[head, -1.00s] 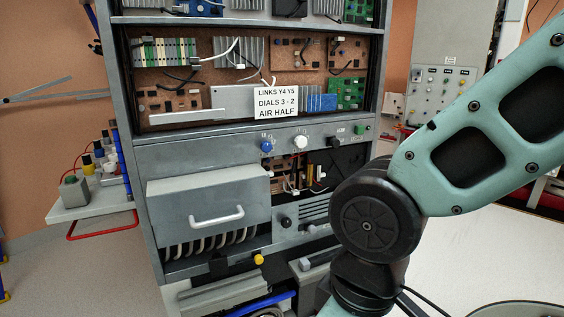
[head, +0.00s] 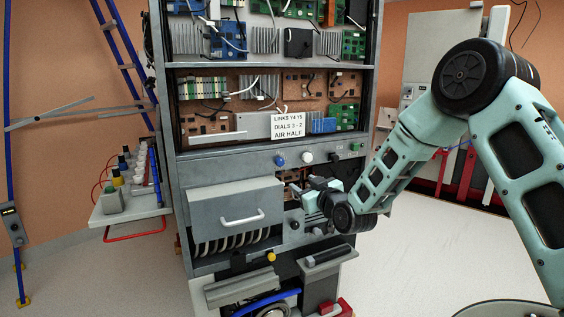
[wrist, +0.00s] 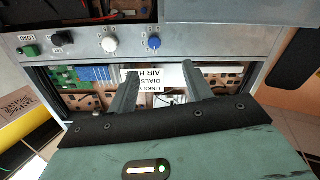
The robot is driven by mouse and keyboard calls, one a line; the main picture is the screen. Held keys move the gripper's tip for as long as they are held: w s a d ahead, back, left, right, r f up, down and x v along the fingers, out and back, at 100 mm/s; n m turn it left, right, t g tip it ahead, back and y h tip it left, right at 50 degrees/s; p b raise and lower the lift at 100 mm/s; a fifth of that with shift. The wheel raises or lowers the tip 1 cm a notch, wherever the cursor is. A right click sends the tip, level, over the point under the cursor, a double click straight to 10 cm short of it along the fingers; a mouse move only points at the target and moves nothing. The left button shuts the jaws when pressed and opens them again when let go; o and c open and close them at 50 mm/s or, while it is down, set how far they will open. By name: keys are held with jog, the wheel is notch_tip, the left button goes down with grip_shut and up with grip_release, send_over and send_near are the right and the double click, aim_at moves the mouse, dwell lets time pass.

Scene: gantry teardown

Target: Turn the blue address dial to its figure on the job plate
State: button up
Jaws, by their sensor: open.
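The blue dial (head: 280,160) sits on the grey panel strip of the cabinet, left of a white dial (head: 307,157). In the wrist view, which shows the panel inverted, the blue dial (wrist: 154,42) lies just beyond my fingertips, with the white dial (wrist: 109,45) to its left. The job plate (head: 287,126) is a white card above the dials reading "LINKS Y4 Y5, DIALS 3 - 2, AIR HALF". My gripper (wrist: 161,69) is open and empty, its fingers apart and not touching the blue dial. In the head view it is below the dials, partly hidden by my wrist. The dial's pointer setting is too small to read.
A black knob (wrist: 63,38) and a green connector (wrist: 30,51) share the strip. A grey drawer box (head: 235,207) with a handle juts out below left of the dials. Circuit boards fill the bays above. A side shelf with coloured posts (head: 113,200) stands left; open floor lies right.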

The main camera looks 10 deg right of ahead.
jog(key=p, duration=0.6)
send_near(281, 164)
jog(key=x, duration=0.9)
jog(key=shift+w, duration=0.15)
jog(key=c, duration=1)
